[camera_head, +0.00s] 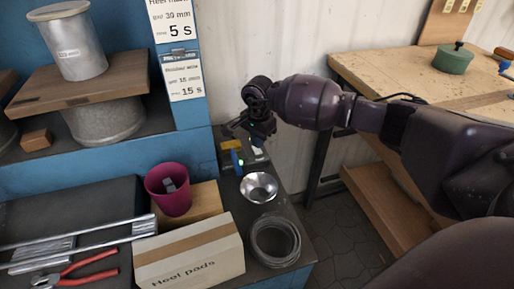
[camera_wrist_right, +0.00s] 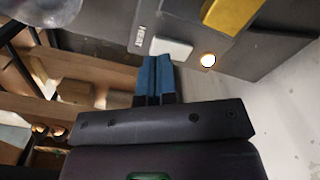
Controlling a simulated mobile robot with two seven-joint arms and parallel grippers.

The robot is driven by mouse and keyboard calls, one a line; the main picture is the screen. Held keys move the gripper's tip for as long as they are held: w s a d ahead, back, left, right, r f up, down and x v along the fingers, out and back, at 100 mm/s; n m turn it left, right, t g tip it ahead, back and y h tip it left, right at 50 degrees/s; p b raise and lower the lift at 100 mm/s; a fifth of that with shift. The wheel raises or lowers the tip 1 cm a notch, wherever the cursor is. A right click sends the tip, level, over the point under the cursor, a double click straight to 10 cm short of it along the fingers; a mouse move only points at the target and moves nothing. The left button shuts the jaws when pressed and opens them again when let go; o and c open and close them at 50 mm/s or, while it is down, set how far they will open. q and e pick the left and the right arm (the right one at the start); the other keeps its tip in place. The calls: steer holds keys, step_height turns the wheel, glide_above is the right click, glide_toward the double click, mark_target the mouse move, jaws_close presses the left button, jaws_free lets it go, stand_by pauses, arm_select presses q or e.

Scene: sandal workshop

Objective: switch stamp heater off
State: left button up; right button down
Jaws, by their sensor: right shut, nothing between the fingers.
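The stamp heater is a grey box (camera_wrist_right: 115,25) with a white rocker switch (camera_wrist_right: 171,48), a small label beside it and a glowing round lamp (camera_wrist_right: 207,60). A yellow part (camera_wrist_right: 232,14) sits on it; this part also shows in the head view (camera_head: 231,145). My right gripper (camera_wrist_right: 155,58) has its blue fingers shut and empty, with the tips close beside the switch; I cannot tell whether they touch it. In the head view, the right gripper (camera_head: 237,167) reaches down over the back of the bench, and my arm hides part of the heater. My left gripper is out of view.
A metal bowl (camera_head: 259,187) and a wire coil (camera_head: 275,242) stand just in front of the heater. A magenta cup (camera_head: 170,190), a "Heel pads" box (camera_head: 190,256) and red-handled pliers (camera_head: 80,268) lie left. A wooden workbench (camera_head: 385,72) stands right, beyond a floor gap.

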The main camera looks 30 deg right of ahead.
mark_target(258, 151)
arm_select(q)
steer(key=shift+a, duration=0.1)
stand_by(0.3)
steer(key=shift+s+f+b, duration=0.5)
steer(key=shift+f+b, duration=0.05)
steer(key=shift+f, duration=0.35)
arm_select(e)
steer(key=shift+f, duration=1.45)
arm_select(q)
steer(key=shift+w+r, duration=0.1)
arm_select(e)
steer(key=shift+r, duration=0.15)
steer(key=shift+r, duration=0.55)
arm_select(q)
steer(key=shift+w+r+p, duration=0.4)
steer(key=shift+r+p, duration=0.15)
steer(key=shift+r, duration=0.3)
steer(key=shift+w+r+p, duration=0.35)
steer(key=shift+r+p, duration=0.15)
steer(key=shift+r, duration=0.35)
arm_select(e)
steer(key=shift+r, duration=2.85)
